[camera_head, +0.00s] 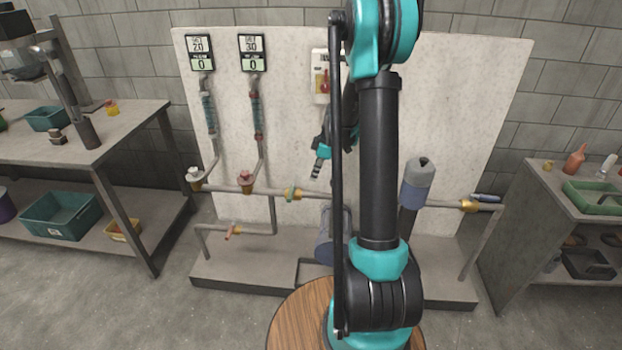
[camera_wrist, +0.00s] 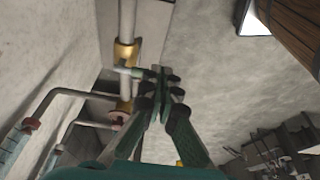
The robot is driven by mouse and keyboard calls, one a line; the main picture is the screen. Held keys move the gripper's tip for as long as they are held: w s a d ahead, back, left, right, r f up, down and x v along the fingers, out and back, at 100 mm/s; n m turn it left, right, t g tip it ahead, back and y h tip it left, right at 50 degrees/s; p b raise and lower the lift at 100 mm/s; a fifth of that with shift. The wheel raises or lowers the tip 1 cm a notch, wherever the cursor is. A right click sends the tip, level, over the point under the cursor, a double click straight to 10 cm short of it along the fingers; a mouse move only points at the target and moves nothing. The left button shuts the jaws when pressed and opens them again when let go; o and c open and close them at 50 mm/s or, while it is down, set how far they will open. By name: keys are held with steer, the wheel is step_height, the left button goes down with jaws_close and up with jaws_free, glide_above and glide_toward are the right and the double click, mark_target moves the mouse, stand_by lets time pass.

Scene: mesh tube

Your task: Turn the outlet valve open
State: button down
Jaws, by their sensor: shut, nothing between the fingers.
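Another brass valve (camera_head: 469,205) with a blue handle is at the pipe's right end. No readable label tells which is the outlet valve. My gripper (camera_head: 316,174) is shut and empty, above and right of the teal-handled valve. In the wrist view its fingertips (camera_wrist: 164,76) lie near the handle's end; I cannot tell whether they touch.
Two small-wheel valves, one white (camera_head: 193,175) and one red (camera_head: 246,180), stand left along the pipe. A lower orange-handled valve (camera_head: 231,231) is below them. A pale panel (camera_head: 285,130) stands close behind. Workbenches flank it, and a wooden barrel (camera_head: 290,315) is in front.

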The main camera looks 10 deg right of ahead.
mark_target(291, 192)
steer(key=w+a+f, duration=0.2)
steer(key=a+f, duration=0.4)
steer(key=f, duration=0.2)
